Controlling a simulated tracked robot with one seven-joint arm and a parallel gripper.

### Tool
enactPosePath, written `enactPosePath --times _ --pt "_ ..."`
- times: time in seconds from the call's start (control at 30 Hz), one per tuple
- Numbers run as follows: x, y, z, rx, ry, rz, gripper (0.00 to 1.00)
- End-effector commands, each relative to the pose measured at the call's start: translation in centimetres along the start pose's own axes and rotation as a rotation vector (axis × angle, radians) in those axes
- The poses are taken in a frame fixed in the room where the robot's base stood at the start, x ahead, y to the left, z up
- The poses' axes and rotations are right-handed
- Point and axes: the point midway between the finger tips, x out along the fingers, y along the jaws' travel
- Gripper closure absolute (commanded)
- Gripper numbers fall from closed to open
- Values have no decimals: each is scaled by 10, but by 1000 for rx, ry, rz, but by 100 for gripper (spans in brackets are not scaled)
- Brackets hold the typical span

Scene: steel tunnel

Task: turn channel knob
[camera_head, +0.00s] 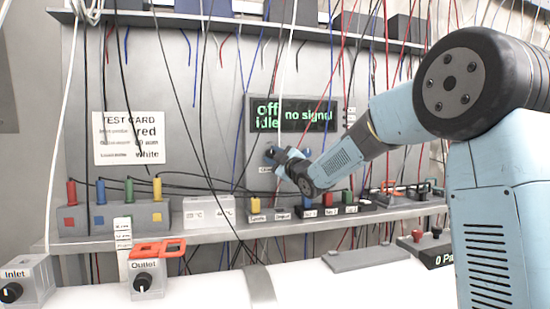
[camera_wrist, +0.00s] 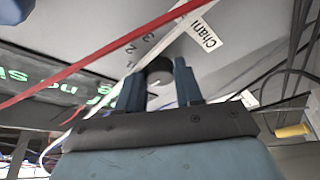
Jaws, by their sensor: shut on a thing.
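The grey panel (camera_head: 257,172) carries a dark display (camera_head: 330,115) with green text reading "off", "idle" and "no signal". In the wrist view the dark round channel knob (camera_wrist: 160,70) sits between the two blue fingers of my gripper (camera_wrist: 160,86). The fingers are shut on the knob from both sides. Digits including 1, 2 and 3 and a white label starting "Chan" (camera_wrist: 202,31) are beside it. In the head view my gripper (camera_head: 276,154) is at the panel below the display, and it hides most of the knob.
Many hanging cables cross in front of the panel. A red cable (camera_wrist: 90,70) and a white one pass close to the gripper in the wrist view. A shelf below holds coloured plugs (camera_head: 129,190) and labelled blocks. A test card (camera_head: 130,137) hangs left; Inlet and Outlet knobs (camera_head: 142,282) stand lower left.

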Motion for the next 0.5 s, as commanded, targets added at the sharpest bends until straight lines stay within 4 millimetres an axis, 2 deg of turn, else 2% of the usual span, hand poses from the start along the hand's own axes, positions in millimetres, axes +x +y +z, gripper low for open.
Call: enactPosePath --times 0.5 --pt "2 -6 -2 345 1 139 95"
